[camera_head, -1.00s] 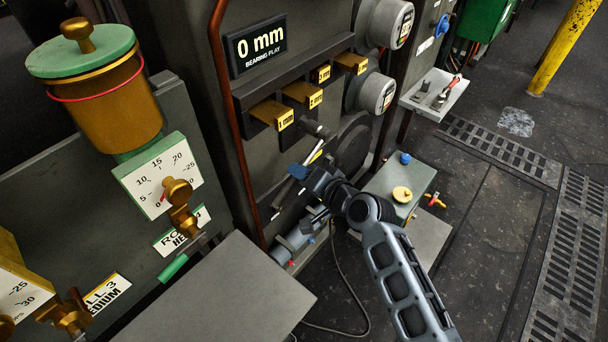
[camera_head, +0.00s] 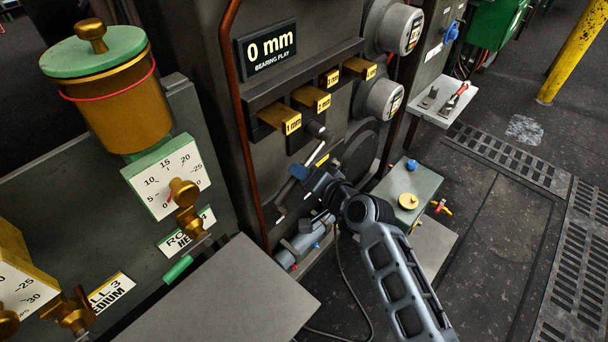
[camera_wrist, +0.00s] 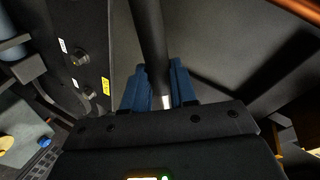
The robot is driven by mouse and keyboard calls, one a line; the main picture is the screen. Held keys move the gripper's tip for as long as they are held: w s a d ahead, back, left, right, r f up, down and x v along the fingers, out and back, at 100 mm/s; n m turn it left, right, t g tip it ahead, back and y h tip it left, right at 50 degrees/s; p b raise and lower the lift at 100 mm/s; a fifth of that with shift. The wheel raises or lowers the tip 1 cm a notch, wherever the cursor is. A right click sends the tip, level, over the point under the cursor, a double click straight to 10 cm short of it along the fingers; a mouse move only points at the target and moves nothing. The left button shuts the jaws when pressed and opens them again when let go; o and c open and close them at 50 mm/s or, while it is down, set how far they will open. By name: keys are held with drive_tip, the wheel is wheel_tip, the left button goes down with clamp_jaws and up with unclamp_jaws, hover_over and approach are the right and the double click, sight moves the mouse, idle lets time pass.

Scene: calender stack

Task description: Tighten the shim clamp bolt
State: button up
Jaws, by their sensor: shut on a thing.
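My gripper (camera_head: 298,172) is in front of the dark machine face, below the row of shims. In the wrist view its blue fingers (camera_wrist: 161,90) are shut on a dark rod (camera_wrist: 150,35), which runs up and away from between them. A slim rod with a bright stretch (camera_head: 314,153) shows beside the gripper in the head view. Brass shims marked in mm, such as the 1 mm shim (camera_head: 278,116), stick out of a dark holder (camera_head: 268,95). A round dark stud (camera_head: 316,130) sits below them. I cannot tell which part is the shim clamp bolt.
A display (camera_head: 266,50) reads 0 mm bearing play. A brown pipe (camera_head: 238,110) runs down left of the shims. A grey shelf (camera_head: 225,300) juts out in front. A small tray (camera_head: 430,108) holds tools.

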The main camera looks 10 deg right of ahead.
clamp_jaws()
drive_tip(key=shift+r, duration=0.15)
drive_tip(key=shift+a+r+m+p, duration=0.1)
drive_tip(key=shift+r+m+p, duration=0.25)
drive_tip(key=shift+p, duration=0.4)
drive_tip(key=shift+s+r, duration=0.1)
drive_tip(key=shift+r, duration=0.1)
drive_tip(key=shift+a+r+m+g+p, duration=0.15)
drive_tip(key=shift+r+m+g+p, duration=0.2)
drive_tip(key=shift+p, duration=0.4)
drive_tip(key=shift+s+r+y, duration=0.1)
drive_tip(key=shift+y, duration=0.2)
drive_tip(key=shift+a+r+m+p, duration=0.1)
drive_tip(key=shift+r+m+p, duration=0.2)
drive_tip(key=shift+p, duration=0.3)
drive_tip(key=shift+r, duration=0.1)
